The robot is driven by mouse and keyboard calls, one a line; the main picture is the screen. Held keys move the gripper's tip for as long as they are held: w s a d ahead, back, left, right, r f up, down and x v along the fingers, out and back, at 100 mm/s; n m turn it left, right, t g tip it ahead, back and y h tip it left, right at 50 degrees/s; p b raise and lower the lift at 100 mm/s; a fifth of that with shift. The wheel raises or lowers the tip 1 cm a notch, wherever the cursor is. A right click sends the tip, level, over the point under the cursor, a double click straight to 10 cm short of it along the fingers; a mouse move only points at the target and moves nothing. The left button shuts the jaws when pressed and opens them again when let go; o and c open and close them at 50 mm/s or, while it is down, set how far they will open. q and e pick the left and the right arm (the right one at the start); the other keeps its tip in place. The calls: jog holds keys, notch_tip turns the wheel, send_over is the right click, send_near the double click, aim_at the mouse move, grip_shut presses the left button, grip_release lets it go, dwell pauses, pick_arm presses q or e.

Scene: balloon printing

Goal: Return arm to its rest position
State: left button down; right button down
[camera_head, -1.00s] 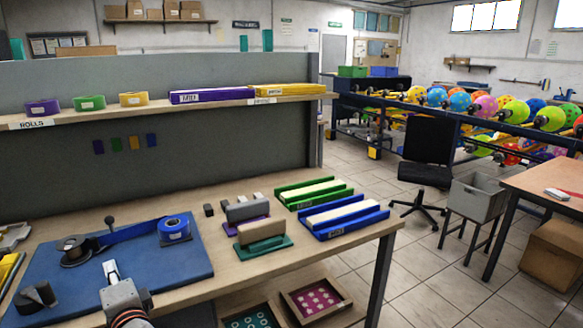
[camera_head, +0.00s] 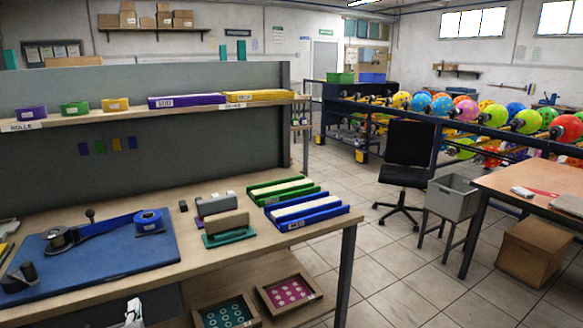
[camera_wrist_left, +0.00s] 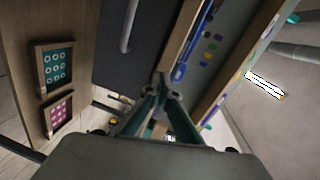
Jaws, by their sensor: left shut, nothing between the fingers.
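My left gripper (camera_head: 133,314) shows only as a small light grey part at the bottom edge of the head view, below the front edge of the workbench (camera_head: 140,292). The rest of the arm is cut off by the frame. In the left wrist view the fingers of the left gripper (camera_wrist_left: 162,90) are together with nothing between them. They point along the workbench front, clear of it. My right gripper is in neither view.
A black chair (camera_head: 405,160) and grey bin (camera_head: 452,194) stand right. Floor (camera_head: 360,265) between is free.

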pick_arm(q)
jog(key=s+d+f+n+g+h, duration=0.1)
jog(key=s+d+f+h, duration=0.4)
jog(key=f, duration=0.3)
jog(key=s+d+f+h, duration=0.2)
jog(key=s+d+f, duration=0.2)
jog(key=d+f, duration=0.3)
jog(key=s+d+f+n+g+h, duration=0.1)
jog(key=s+d+f+n+h, duration=0.1)
jog(key=s, duration=0.5)
jog(key=s+d+f+n+g+h+p, duration=0.1)
jog(key=s+d+f+n+h, duration=0.1)
jog(key=s+d+f, duration=0.3)
notch_tip(320, 180, down, 3)
jog(key=shift+s+d+r+n, duration=0.2)
jog(key=shift+s+n, duration=0.1)
jog(key=shift+s, duration=0.6)
jog(key=shift+a, duration=0.1)
